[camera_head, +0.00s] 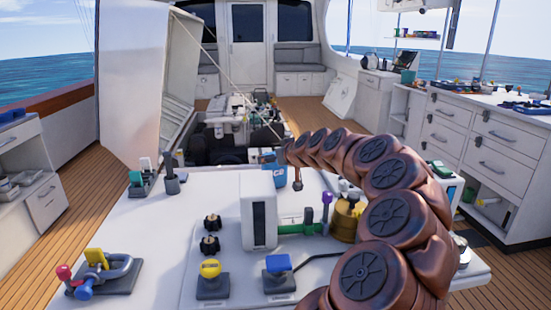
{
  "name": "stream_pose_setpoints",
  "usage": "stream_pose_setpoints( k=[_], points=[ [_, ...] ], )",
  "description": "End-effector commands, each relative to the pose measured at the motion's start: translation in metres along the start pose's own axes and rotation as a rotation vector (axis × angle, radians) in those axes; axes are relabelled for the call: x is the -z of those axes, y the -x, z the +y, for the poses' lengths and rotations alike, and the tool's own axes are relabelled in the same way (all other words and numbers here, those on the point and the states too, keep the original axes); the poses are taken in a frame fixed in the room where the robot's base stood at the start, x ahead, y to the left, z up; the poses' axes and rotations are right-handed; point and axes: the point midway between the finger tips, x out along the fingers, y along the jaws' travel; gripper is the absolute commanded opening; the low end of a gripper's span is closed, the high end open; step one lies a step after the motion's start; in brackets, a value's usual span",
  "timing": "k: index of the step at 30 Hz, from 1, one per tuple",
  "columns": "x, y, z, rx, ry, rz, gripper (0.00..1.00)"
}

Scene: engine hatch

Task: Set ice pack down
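My copper-coloured segmented arm rises from the bottom right and curves left, ending at my gripper (284,152) over the far edge of the white console. The fingers are too small and dark to make out. A small blue item (273,164) with a pale mark shows just below and left of the arm's end. It may be the ice pack, but I cannot tell whether it is gripped or only lies behind the gripper. No other thing is clearly an ice pack.
The white console (150,240) carries a white upright box (258,210), a brass fitting (345,218), knobs and a shackle (122,268). Beyond it is the open engine hatch (225,150) with its raised white lid (135,85). A drawer counter (470,130) stands right. Wooden deck is clear behind.

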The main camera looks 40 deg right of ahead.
Motion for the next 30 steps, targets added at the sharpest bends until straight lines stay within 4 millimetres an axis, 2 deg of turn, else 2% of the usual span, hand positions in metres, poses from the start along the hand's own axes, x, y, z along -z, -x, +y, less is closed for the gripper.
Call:
stream_pose_setpoints(
  k=[4,5,7,21,26,30],
  points=[
    [-0.003,-0.002,0.0,-0.001,0.0,0.001,0.34],
    [-0.002,-0.001,0.0,-0.001,0.0,0.001,0.91],
    [-0.002,-0.001,0.0,0.0,0.0,0.001,0.98],
    [0.003,0.001,0.0,0.0,0.0,0.0,1.0],
    [0.001,0.02,0.001,-0.001,0.001,0.001,1.0],
    [0.001,0.043,0.001,-0.001,0.0,0.002,1.0]
  ],
)
